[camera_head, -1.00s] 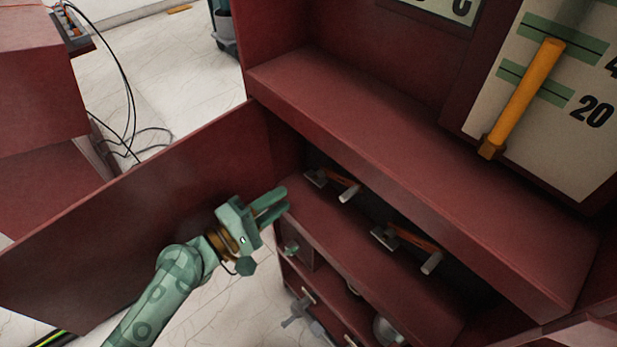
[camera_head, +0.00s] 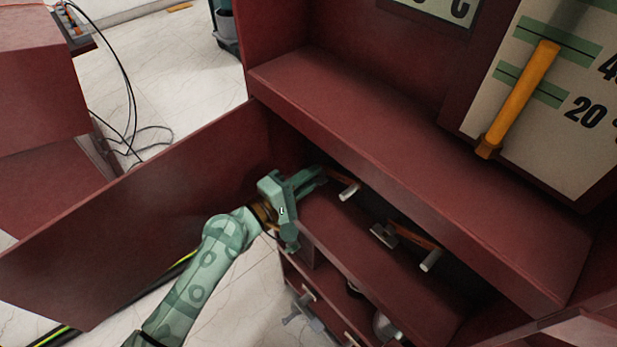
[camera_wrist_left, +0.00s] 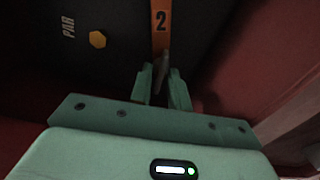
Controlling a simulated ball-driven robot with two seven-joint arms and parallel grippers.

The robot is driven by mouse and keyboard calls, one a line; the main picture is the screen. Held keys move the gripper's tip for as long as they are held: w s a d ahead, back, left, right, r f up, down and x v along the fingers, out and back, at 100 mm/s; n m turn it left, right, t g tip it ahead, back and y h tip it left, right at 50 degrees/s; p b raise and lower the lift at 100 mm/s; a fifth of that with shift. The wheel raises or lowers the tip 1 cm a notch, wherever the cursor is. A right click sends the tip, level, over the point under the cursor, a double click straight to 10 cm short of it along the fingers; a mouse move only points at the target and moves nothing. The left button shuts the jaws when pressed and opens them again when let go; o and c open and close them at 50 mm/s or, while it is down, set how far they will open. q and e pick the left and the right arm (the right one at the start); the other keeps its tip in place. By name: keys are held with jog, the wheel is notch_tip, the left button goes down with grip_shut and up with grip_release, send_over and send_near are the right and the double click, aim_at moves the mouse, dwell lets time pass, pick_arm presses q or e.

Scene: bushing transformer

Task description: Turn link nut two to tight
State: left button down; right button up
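Link two is an orange bar marked 2 (camera_wrist_left: 161,22) on a dark panel in the left wrist view. Its grey link nut (camera_wrist_left: 162,66) shows as a narrow upright piece at the bar's lower end. My left gripper (camera_wrist_left: 162,82) has its fingers apart, one on either side of the nut; I cannot tell whether they touch it. In the head view my left gripper (camera_head: 315,179) reaches into the cabinet opening at the left orange link (camera_head: 341,178) and hides its nut. A grey peg (camera_head: 349,191) shows at that link's other end. My right gripper is not in view.
A second orange link (camera_head: 412,236) with a grey nut (camera_head: 383,236) and a peg lies further right. A red shelf (camera_head: 400,130) overhangs the recess. The open red door (camera_head: 130,220) stands left of my arm. An orange hexagonal piece (camera_wrist_left: 97,39) sits on the panel.

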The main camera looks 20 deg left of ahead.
pick_arm(q)
jog(key=shift+f+m+b, duration=0.2)
jog(key=shift+m+b, duration=0.3)
jog(key=shift+m, duration=0.2)
jog(key=shift+r, duration=0.2)
jog(key=c, duration=1.6)
grip_release()
